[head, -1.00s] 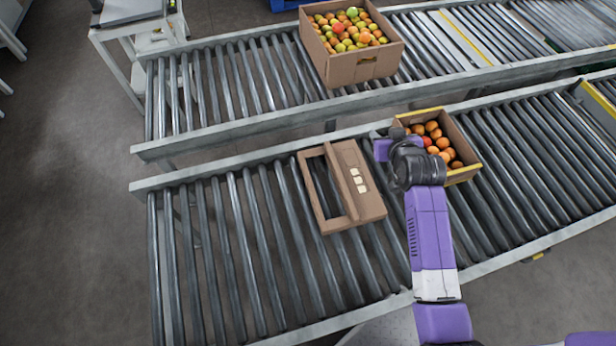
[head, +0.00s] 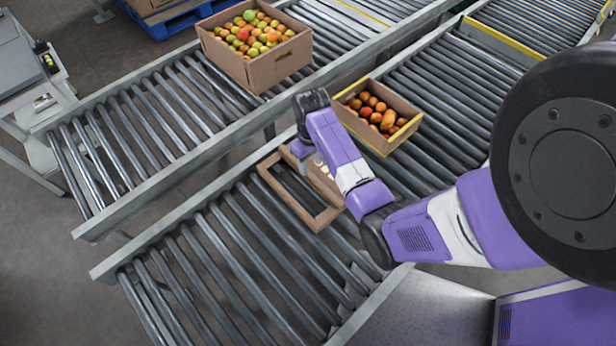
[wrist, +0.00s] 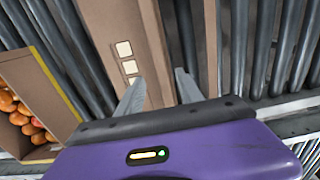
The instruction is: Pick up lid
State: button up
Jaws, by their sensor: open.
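The lid (head: 290,198) is a brown cardboard piece with an open, framed part and a solid panel. It lies on the near roller conveyor, and my arm hides part of it in the head view. In the wrist view its panel (wrist: 112,22) carries several pale square labels. My gripper (wrist: 160,76) is open and empty over the lid. Its left finger is in front of the panel near the labels, and its right finger is in front of the gap between the panel and a narrow cardboard strip. I cannot tell whether the fingers touch the lid.
Bare rollers lie left of the lid. A side table (head: 40,115) stands at far left.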

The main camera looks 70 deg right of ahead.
aim_at(310, 173)
jog(key=shift+a+f, duration=0.1)
jog(key=shift+f, duration=2.3)
grip_shut()
